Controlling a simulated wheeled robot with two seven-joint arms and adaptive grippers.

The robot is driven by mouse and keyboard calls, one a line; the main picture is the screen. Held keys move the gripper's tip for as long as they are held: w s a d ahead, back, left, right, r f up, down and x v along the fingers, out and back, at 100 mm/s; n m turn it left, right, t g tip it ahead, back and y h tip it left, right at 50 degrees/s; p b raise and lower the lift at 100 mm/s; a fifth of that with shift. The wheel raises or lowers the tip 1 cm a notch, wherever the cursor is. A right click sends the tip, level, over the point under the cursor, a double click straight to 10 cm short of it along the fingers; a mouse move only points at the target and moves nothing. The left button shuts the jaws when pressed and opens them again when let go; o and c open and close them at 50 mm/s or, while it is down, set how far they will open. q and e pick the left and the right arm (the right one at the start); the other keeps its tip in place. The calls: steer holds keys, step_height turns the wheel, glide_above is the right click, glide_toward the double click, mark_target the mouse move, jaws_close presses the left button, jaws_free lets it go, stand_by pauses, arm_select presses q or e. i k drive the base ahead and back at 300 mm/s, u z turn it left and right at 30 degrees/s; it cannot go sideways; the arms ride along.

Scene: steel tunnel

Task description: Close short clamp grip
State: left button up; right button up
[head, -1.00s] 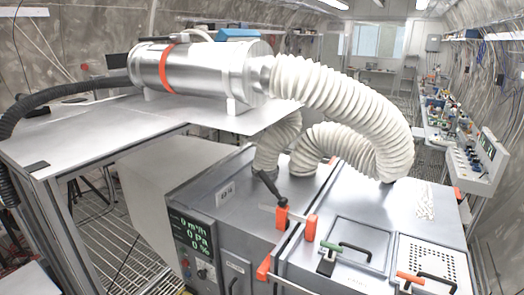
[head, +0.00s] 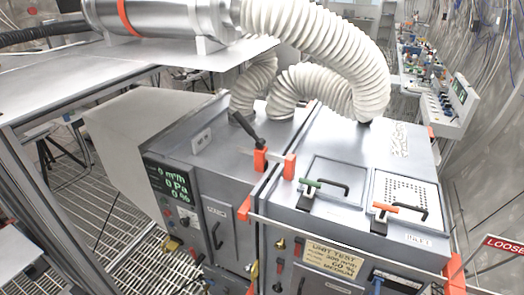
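A clamp with a black grip (head: 245,128) and an orange block (head: 260,160) sits on top of the grey machine, by the seam between its two housings. The grip stands up from the block and leans to the left and back. A second orange block (head: 289,167) sits just right of it, across the seam. A long pale bar (head: 345,246) runs along the front edge between orange end pieces (head: 243,208). Which part is the short clamp is not labelled. Neither of my grippers shows in the head view.
White ribbed hoses (head: 325,50) arch over the machine behind the clamp. Two hatches with black handles (head: 333,188) lie to the right. A steel table (head: 60,80) with a silver cylinder (head: 160,18) stands at left. Grated floor (head: 120,225) is open at front left.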

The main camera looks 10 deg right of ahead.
mark_target(244, 123)
steer(key=z, duration=1.8)
steer(key=i, duration=0.4)
steer(key=u, duration=1.85)
